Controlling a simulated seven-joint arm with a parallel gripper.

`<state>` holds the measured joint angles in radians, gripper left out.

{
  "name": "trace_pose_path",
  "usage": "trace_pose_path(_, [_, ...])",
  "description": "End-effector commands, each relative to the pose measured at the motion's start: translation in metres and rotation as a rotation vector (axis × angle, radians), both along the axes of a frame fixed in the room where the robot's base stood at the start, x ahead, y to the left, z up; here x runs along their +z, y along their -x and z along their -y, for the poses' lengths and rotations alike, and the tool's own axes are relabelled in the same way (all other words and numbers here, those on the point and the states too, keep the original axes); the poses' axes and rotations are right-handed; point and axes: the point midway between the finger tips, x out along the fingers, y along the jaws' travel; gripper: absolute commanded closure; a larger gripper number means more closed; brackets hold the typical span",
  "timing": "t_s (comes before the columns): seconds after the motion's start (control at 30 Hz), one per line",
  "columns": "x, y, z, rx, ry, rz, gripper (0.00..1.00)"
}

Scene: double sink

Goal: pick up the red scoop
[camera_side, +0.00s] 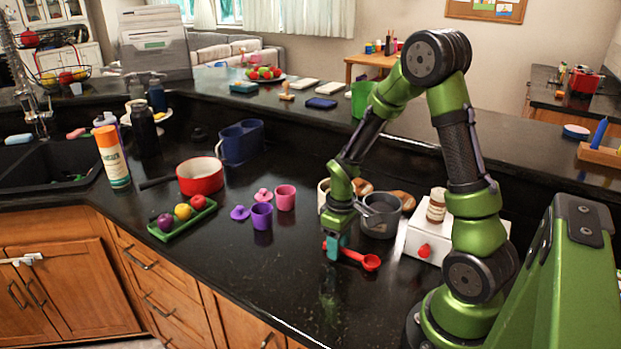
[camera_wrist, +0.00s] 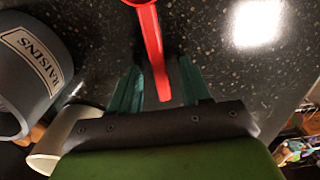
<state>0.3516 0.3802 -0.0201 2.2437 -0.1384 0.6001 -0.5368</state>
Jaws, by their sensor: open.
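The red scoop (camera_side: 366,260) lies on the black counter in the side view, with its round bowl to the right and its handle reaching left to my gripper. In the wrist view the scoop's red handle (camera_wrist: 152,50) runs down between the two teal fingers, and its bowl is cut off at the top edge. My gripper (camera_side: 334,250) is low over the counter at the handle. In the wrist view my gripper (camera_wrist: 160,90) is open, with one finger on each side of the handle and a gap beside it.
A grey pot (camera_side: 381,214) stands just behind the scoop; a grey container labelled RAISINS (camera_wrist: 30,75) is at the left in the wrist view. A white box with a red knob (camera_side: 424,251) is to the right. Purple (camera_side: 262,217) and pink cups (camera_side: 285,198) stand left. The front counter is clear.

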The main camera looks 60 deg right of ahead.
Motion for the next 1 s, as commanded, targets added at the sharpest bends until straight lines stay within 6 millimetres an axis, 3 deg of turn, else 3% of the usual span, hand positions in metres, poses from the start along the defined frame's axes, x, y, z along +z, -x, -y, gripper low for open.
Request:
trace_pose_path(0.57, [-0.0044, 0.0001, 0.0000, 0.000, 0.000, 0.000, 0.53])
trace_pose_path(0.87, [-0.0043, 0.0000, 0.0000, 0.000, 0.000, 0.000, 0.98])
trace_pose_path(1.0, [-0.0043, 0.0000, 0.0000, 0.000, 0.000, 0.000, 1.00])
